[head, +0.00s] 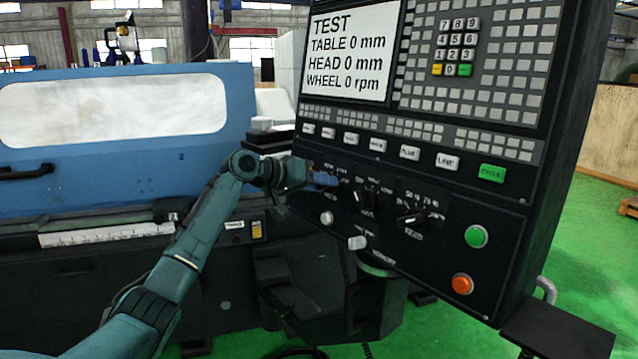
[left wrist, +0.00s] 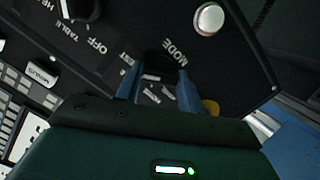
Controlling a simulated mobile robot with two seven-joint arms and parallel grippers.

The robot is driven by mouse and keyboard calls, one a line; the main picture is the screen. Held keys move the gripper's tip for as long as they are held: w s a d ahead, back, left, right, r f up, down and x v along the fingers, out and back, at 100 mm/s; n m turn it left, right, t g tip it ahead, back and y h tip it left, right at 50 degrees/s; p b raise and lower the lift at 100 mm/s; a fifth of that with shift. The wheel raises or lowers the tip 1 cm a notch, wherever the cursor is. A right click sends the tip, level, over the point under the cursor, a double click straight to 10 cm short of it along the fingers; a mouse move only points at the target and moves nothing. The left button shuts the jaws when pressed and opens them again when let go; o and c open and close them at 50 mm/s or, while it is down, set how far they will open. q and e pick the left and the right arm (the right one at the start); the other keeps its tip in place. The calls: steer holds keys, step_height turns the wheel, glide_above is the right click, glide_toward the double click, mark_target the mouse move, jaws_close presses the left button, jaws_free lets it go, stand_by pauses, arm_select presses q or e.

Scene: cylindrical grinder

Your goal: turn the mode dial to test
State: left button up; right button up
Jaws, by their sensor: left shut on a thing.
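My left gripper (head: 322,179) reaches the left end of the dial row on the control panel (head: 508,212). In the left wrist view, its two blue fingers (left wrist: 160,88) are shut on the dark mode dial (left wrist: 158,64), one on each side. The word MODE is printed beside the dial. Much of the dial and its position labels are hidden by the fingers, so I cannot read its pointer. In the head view the gripper covers the dial. The screen (head: 348,50) reads TEST, with table and head at 0 mm and wheel at 0 rpm. My right gripper is out of view.
Two more black dials, a middle one (head: 366,198) and a right one (head: 411,216), sit to the right of the gripper. A silver button (head: 327,218) is just below it. Green (head: 476,236) and orange (head: 462,284) buttons are farther right. The blue machine cover (head: 120,160) stands left.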

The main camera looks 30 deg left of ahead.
arm_select(q)
steer(key=shift+f, duration=0.1)
stand_by(0.5)
steer(key=o, duration=1)
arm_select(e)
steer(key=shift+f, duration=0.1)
arm_select(q)
steer(key=b+v, duration=0.2)
steer(key=v, duration=1.1)
steer(key=shift+s+d+b, duration=0.1)
steer(key=shift+s+b, duration=0.05)
steer(key=shift+b, duration=0.25)
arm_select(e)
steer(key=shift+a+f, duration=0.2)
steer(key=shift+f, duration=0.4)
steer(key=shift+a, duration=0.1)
